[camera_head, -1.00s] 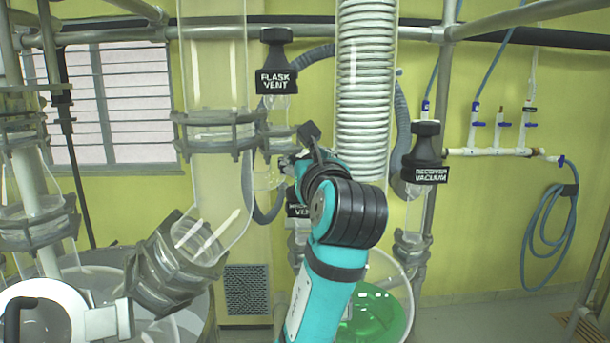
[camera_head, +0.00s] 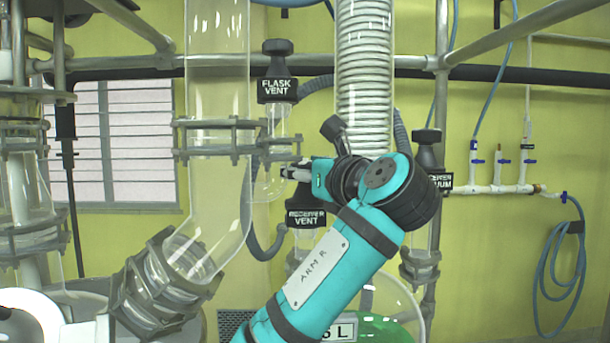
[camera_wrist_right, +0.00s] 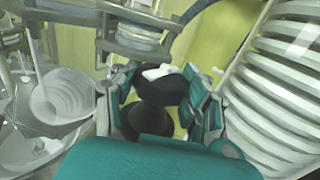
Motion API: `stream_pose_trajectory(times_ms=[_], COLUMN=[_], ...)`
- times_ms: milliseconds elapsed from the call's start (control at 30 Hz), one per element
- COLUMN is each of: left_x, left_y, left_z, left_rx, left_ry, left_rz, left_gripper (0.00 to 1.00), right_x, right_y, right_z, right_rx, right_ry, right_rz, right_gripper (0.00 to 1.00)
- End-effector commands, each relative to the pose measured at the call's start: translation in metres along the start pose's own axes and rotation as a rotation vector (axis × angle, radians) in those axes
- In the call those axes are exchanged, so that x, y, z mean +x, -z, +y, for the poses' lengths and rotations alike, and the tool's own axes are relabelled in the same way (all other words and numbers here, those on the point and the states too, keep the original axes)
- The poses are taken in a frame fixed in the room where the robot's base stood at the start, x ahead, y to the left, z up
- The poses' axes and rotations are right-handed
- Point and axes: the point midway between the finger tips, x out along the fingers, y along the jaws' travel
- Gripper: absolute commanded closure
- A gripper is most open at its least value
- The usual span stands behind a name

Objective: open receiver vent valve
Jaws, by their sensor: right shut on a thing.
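The receiver vent valve (camera_head: 305,217) carries a black label reading "RECEIVER VENT" in the head view. It hangs below the glass flask vent and left of the coiled condenser. My right gripper (camera_head: 290,172) reaches it from the right, at the top of the valve, and partly hides its black knob. In the right wrist view the black knob (camera_wrist_right: 150,118) stands between the teal and grey fingers of my right gripper (camera_wrist_right: 160,98). The gripper is shut on the knob. My left gripper is not in view.
The coiled condenser (camera_head: 364,70) is close behind my wrist. A large glass elbow (camera_head: 215,215) with a metal clamp is to the left.

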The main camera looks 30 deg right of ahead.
Motion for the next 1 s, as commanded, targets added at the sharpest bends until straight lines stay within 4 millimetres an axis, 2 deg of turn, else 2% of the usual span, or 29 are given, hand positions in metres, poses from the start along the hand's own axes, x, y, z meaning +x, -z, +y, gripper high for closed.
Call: stream_pose_trajectory(times_ms=[133,167,333,1000], left_x=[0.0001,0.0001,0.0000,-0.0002], left_y=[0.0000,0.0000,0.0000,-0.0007], left_z=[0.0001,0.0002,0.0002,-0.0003], left_rx=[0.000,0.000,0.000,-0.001], left_ry=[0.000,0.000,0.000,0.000], left_rz=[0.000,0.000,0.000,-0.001], left_gripper=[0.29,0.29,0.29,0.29], right_x=[0.0005,0.0005,0.0002,-0.0005], right_y=[0.0023,0.0022,0.0013,-0.0006], right_z=[0.0000,0.0000,-0.0002,-0.0013], right_rx=[0.002,0.002,0.002,0.001], right_ry=[0.000,0.000,0.001,0.005], right_rz=[0.007,0.007,0.004,-0.002], right_gripper=[0.87,0.51,0.29,0.29])
